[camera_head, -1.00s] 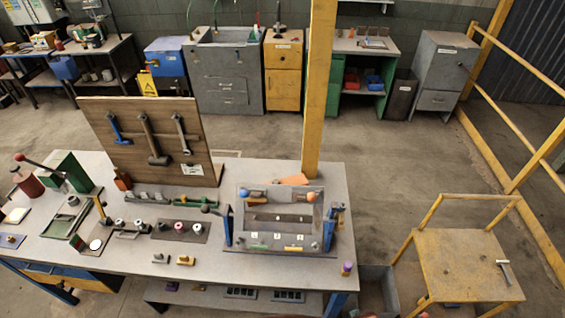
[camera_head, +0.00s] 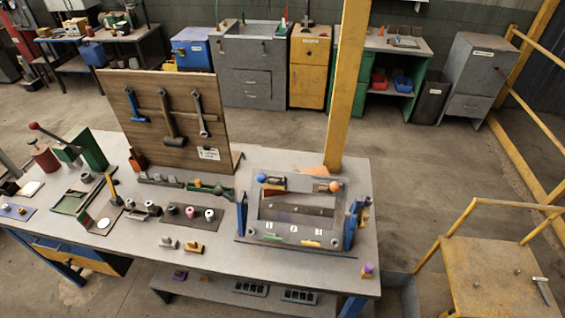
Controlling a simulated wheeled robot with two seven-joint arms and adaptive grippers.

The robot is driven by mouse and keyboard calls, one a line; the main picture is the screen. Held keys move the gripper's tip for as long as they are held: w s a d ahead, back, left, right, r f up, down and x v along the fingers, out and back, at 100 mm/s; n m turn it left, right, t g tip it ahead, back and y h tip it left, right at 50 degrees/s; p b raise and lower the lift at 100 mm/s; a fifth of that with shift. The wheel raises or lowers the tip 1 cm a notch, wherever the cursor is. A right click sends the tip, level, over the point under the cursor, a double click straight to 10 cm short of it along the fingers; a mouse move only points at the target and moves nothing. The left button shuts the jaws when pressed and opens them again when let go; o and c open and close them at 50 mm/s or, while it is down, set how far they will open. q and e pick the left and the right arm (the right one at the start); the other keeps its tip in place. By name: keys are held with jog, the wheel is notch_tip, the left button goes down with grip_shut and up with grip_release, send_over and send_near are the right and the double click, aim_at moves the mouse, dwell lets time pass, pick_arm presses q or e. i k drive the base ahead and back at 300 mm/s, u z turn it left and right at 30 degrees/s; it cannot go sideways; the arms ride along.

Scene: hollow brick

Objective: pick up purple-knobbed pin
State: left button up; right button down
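A small pin with a purple knob (camera_head: 368,268) stands near the front right corner of the workbench (camera_head: 345,277), to the right of the grey fixture. Its lower part looks yellowish and is too small to make out in detail. A second small purple item (camera_head: 180,275) lies on the shelf under the bench; I cannot tell what it is. Neither of my grippers shows in the head view.
The fixture (camera_head: 292,250) with blue side posts stands left of the pin. A wooden tool board (camera_head: 190,150) rises at the back of the bench. A yellow pillar (camera_head: 348,90) stands behind it.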

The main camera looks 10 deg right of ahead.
aim_at(370, 267)
jog(key=u, duration=1.75)
jog(key=k, duration=1.3)
jog(key=z, duration=0.7)
jog(key=i, duration=0.3)
jog(key=z, duration=0.6)
